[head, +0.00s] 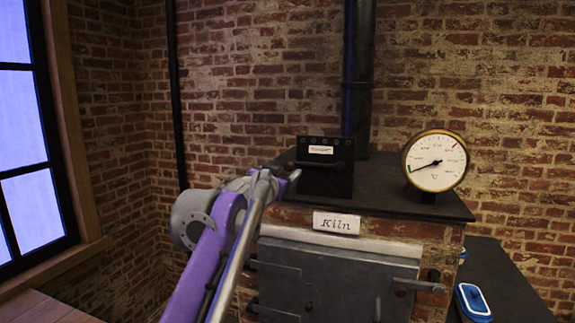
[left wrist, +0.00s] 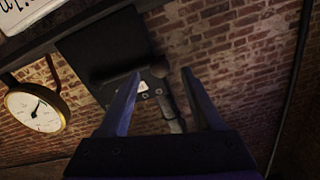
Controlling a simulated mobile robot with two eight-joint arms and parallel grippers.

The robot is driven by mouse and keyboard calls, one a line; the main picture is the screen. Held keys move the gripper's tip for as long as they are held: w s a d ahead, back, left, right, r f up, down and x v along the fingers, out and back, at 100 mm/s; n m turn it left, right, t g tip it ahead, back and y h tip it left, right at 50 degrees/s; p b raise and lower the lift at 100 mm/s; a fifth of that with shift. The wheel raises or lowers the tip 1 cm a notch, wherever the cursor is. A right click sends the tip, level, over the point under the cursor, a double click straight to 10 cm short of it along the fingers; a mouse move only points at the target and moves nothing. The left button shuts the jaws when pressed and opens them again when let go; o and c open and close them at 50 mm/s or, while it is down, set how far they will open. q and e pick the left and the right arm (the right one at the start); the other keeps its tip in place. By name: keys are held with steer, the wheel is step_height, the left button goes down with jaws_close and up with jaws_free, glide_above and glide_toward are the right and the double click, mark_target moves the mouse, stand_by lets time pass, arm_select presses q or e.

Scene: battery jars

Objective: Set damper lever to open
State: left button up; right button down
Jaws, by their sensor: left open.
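The black damper box (head: 336,181) stands on top of the kiln, with a small pale label with red lettering (head: 320,150) on its front. My left gripper (head: 290,181) is at the left side of this box. In the left wrist view my left gripper (left wrist: 161,73) is open, its two fingers pointing at the dark box (left wrist: 105,45). A dark rounded bar (left wrist: 110,74), perhaps the damper lever, runs toward the space between the fingertips; contact cannot be told. The lever's setting cannot be read. My right gripper is not in view.
The brick kiln (head: 290,216) has a "Kiln" sign (head: 337,223) and a grey metal door (head: 335,280). A round gauge (head: 436,161) stands to the right on the kiln top. A black pipe (head: 358,80) rises behind the box. A blue container (head: 473,302) sits lower right.

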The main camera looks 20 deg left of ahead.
mark_target(288, 166)
arm_select(q)
steer(key=shift+w+p, duration=0.3)
steer(key=shift+w, duration=1.6)
jaws_close()
